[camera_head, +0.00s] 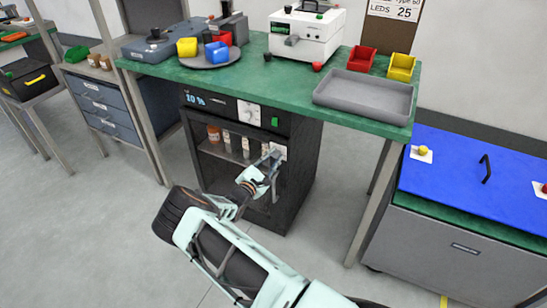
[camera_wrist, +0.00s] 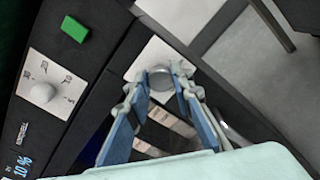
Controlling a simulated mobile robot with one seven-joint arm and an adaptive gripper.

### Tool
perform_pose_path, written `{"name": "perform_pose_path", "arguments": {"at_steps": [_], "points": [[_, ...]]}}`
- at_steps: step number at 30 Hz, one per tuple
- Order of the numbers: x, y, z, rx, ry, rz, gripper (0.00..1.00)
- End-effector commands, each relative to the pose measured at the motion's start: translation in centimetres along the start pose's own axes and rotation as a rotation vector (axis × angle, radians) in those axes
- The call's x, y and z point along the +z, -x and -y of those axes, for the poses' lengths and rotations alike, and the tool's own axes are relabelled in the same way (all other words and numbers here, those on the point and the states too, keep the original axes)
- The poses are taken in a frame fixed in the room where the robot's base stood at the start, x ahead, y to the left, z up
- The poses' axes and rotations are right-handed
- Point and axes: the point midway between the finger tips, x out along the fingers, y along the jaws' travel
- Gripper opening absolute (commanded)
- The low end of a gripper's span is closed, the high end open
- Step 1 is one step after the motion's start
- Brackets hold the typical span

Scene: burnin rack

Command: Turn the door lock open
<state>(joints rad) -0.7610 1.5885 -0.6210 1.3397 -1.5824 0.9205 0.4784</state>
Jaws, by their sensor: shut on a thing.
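The door lock (camera_wrist: 181,68) is a round grey metal knob on a white plate (camera_wrist: 152,56), at the upper right of the black cabinet's front. In the head view the white plate (camera_head: 280,149) shows just beyond my fingers, and the knob is mostly hidden. My gripper (camera_wrist: 169,76) has its fingertips on both sides of the knob and is shut on it. The cabinet (camera_head: 300,170) stands under the green bench, and its glass door (camera_head: 227,180) looks shut. Bottles stand on a shelf behind it.
Above the door are a display, a white dial (camera_wrist: 42,93) and a green button (camera_wrist: 75,29). The green benchtop (camera_head: 255,75) overhangs, carrying a grey tray (camera_head: 362,97). A bench leg (camera_head: 372,205) stands to the right. Floor in front-left is clear.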

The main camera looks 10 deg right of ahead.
Motion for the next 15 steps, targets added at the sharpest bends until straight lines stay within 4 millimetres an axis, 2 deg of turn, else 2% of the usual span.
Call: {"name": "perform_pose_path", "arguments": {"at_steps": [15], "points": [[0.12, 0.03, -0.09, -0.003, -0.488, -0.020, 0.00]]}}
